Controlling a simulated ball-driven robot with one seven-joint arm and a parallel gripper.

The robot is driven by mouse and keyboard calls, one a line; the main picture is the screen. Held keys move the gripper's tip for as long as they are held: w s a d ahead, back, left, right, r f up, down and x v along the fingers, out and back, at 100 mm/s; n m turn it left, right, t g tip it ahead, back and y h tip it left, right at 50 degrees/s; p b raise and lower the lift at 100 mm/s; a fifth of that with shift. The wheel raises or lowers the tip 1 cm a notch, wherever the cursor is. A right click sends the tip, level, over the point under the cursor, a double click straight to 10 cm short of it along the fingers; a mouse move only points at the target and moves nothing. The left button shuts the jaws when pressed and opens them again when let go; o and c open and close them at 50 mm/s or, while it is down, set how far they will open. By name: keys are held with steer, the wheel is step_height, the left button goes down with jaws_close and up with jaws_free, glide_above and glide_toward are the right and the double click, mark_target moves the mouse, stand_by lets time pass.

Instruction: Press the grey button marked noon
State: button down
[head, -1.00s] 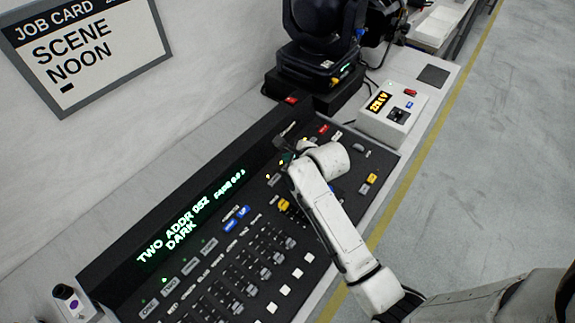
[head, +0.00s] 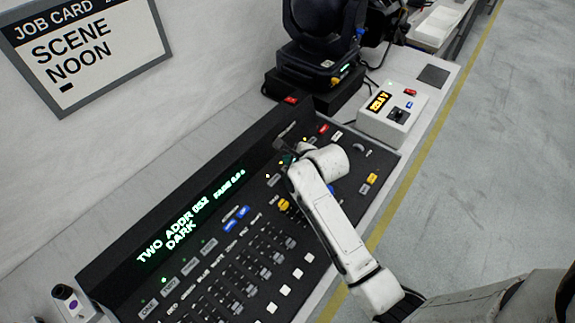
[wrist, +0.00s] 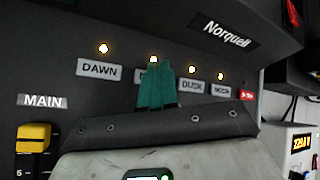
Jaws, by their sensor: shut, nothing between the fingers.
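In the wrist view a row of grey buttons runs across the dark console. The one marked DAWN (wrist: 100,68) is left of my gripper (wrist: 155,80); those marked DUSK (wrist: 191,86) and MOON (wrist: 221,91) are to its right. A grey button (wrist: 140,74) between DAWN and DUSK is mostly hidden behind my teal fingertips, and its marking cannot be read. My fingers are shut and empty, in front of this button; I cannot tell whether they touch it. In the head view my gripper (head: 287,160) is largely hidden at the console's upper part.
The console (head: 215,215) has several faders and a green display reading TWO ADDR 052 and DARK. A job card (head: 85,50) on the wall reads SCENE NOON. A meter box (head: 392,112) and a black lamp (head: 322,40) stand beyond the console.

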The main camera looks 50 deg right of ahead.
steer(key=shift+f, duration=0.35)
stand_by(0.4)
steer(key=shift+r, duration=0.15)
steer(key=shift+r+p, duration=0.7)
steer(key=shift+p, duration=0.1)
step_height(320, 180, up, 3)
steer(key=p, duration=0.2)
steer(key=shift+f+p, duration=0.15)
steer(key=shift+p, duration=0.15)
steer(key=shift+r+p, duration=0.55)
steer(key=shift+r, duration=0.6)
